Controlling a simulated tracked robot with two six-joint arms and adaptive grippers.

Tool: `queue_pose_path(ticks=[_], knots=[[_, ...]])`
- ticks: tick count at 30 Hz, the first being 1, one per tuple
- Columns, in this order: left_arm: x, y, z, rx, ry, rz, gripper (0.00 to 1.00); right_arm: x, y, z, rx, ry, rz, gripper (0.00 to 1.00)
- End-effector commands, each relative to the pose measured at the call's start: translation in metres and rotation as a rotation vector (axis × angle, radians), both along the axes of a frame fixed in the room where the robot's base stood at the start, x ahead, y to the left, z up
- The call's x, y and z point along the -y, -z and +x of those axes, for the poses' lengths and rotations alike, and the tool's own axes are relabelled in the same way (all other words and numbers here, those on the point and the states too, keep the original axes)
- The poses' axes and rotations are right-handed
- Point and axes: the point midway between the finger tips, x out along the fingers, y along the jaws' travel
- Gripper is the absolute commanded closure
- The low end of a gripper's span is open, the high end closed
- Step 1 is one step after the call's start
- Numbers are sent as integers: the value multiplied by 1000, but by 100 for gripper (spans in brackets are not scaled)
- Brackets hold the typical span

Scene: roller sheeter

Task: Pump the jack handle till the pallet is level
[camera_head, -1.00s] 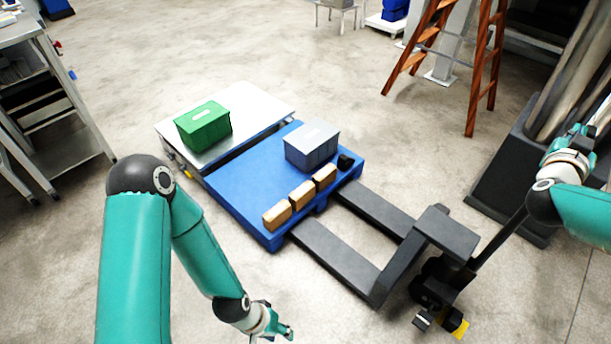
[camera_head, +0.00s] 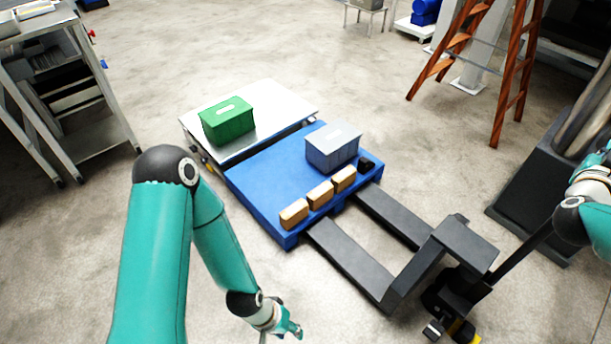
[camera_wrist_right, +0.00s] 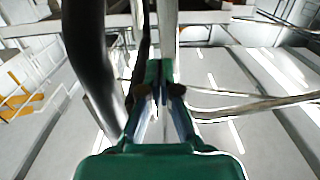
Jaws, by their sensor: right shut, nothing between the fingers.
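The pallet jack (camera_head: 465,243) stands at lower right in the head view, its dark forks (camera_head: 345,262) running up and left to the blue pallet (camera_head: 262,185). I cannot tell whether the pallet is level. The jack handle (camera_head: 522,251) slants up and right from the jack until my right arm hides it. My right gripper (camera_wrist_right: 162,95) is shut and empty in the right wrist view. A thick dark bar (camera_wrist_right: 88,50) runs close on its left; I cannot tell if they touch. My left gripper (camera_head: 294,331) hangs over bare floor, away from the jack, its fingers too small to read.
A grey bin (camera_head: 333,147), several tan blocks (camera_head: 320,194) and a small black object (camera_head: 366,164) sit on the pallet. A green box (camera_head: 228,121) is on the pale platform (camera_head: 272,101) beside it. A wooden ladder (camera_head: 515,75) stands behind; shelving (camera_head: 92,105) is left.

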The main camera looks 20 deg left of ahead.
Motion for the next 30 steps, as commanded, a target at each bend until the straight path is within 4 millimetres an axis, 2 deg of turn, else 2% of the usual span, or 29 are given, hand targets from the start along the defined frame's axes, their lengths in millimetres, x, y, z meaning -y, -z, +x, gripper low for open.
queue_pose_path(ticks=[10, 13, 23, 30], knots=[[0, 24, 0, 0, 0, 0, 60, 44, 1, -26, 3, 6, 1, 100], [0, 26, 0, 0, 0, 0, 60, 50, 0, -30, 2, 5, -1, 100], [0, 26, 0, 0, 0, 0, 60, 52, -1, -31, 2, 3, 0, 100], [0, 50, 0, 0, 0, 0, 60, 82, 4, -50, 6, 10, -4, 100]])
